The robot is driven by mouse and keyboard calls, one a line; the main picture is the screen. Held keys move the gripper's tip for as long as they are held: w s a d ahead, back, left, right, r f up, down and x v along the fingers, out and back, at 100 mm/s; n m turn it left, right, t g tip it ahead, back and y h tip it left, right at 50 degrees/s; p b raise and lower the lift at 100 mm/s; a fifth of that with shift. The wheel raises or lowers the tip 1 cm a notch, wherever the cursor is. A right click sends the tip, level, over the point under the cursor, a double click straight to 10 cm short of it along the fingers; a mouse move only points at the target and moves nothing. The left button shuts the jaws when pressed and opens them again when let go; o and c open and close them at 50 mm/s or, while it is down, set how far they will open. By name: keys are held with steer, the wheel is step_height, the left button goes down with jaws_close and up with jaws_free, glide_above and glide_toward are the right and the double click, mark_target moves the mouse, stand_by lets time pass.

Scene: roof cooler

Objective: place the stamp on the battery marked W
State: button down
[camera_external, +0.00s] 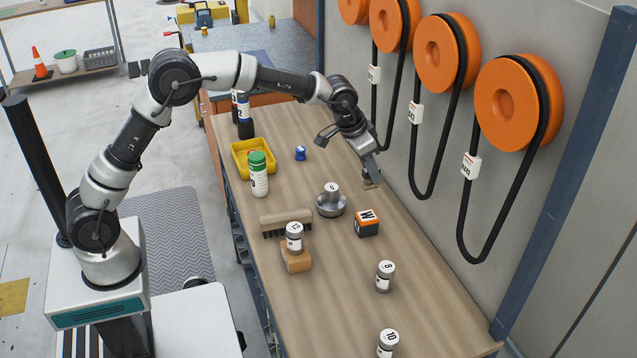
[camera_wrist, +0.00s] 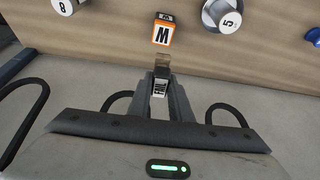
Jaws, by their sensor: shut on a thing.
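My gripper (camera_external: 371,172) is at the far right part of the bench, close to the wall side, pointing down. It is shut on the stamp (camera_external: 370,184), a small piece with a tan end just below the fingertips. The battery marked W (camera_external: 367,223) is an orange and black block standing on the bench, apart from the stamp and nearer the camera. It also shows in the wrist view (camera_wrist: 162,32), its letter inverted.
A metal weight (camera_external: 331,203) stands left of the battery. A brush (camera_external: 286,222), a canister on a wooden block (camera_external: 297,260), another canister (camera_external: 385,276), a green-capped bottle (camera_external: 258,175) and a yellow tray (camera_external: 238,157) are on the bench. Black belts (camera_external: 425,170) hang along the wall.

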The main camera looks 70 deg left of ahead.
step_height(320, 180, down, 10)
steer(key=shift+d+r, duration=0.15)
stand_by(0.3)
steer(key=shift+b, duration=0.3)
steer(key=shift+f, duration=0.2)
steer(key=c, duration=1.6)
jaws_free()
steer(key=shift+r, duration=0.1)
